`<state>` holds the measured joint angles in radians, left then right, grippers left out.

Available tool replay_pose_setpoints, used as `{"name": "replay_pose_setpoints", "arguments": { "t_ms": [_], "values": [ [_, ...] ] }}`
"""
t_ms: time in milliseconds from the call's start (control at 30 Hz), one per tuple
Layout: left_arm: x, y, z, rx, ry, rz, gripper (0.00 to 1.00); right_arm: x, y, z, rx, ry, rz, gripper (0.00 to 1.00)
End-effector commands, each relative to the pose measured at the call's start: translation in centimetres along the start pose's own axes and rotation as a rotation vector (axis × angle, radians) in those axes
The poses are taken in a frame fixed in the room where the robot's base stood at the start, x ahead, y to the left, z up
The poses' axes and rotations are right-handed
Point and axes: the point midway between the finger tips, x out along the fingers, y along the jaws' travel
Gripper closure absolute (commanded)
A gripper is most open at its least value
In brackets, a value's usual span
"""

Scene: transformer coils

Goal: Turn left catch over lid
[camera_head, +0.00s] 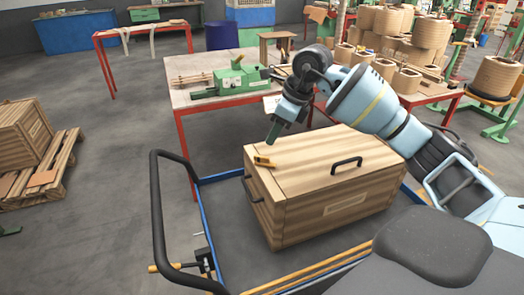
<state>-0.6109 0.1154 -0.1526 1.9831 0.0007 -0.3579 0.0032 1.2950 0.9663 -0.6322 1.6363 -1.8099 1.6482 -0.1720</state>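A wooden box (318,214) with a flat wooden lid (305,158) sits on a blue-edged cart. A small yellow-orange catch (264,161) with a dark part lies at the lid's left edge. My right gripper (273,133) comes in from the right and points down just above the catch, seemingly apart from it. Its fingers overlap in this view, so I cannot tell whether they are open or shut. My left gripper is not in view.
The lid has a black handle (346,162), and another black handle (252,187) is on the box's left side. The cart's black push bar (157,210) rises at left. Behind stands a red-legged table (190,98) with a green machine (236,80).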

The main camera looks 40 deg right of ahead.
Motion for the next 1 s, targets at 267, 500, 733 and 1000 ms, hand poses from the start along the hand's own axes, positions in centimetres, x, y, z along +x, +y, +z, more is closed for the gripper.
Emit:
{"name": "replay_pose_setpoints", "arguments": {
  "t_ms": [267,500,733,1000],
  "values": [
    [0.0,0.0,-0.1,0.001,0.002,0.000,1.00,2.5,0.2,0.0,0.000,0.000,0.006,0.67],
    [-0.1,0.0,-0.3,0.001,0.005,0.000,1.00,6.0,0.2,0.1,0.000,-0.001,0.005,0.67],
    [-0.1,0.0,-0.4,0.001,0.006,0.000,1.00,7.7,0.1,0.1,0.000,-0.003,0.004,0.67],
    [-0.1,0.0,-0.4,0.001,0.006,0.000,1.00,7.9,0.1,0.1,-0.001,-0.003,0.003,0.67]
  ]
}}
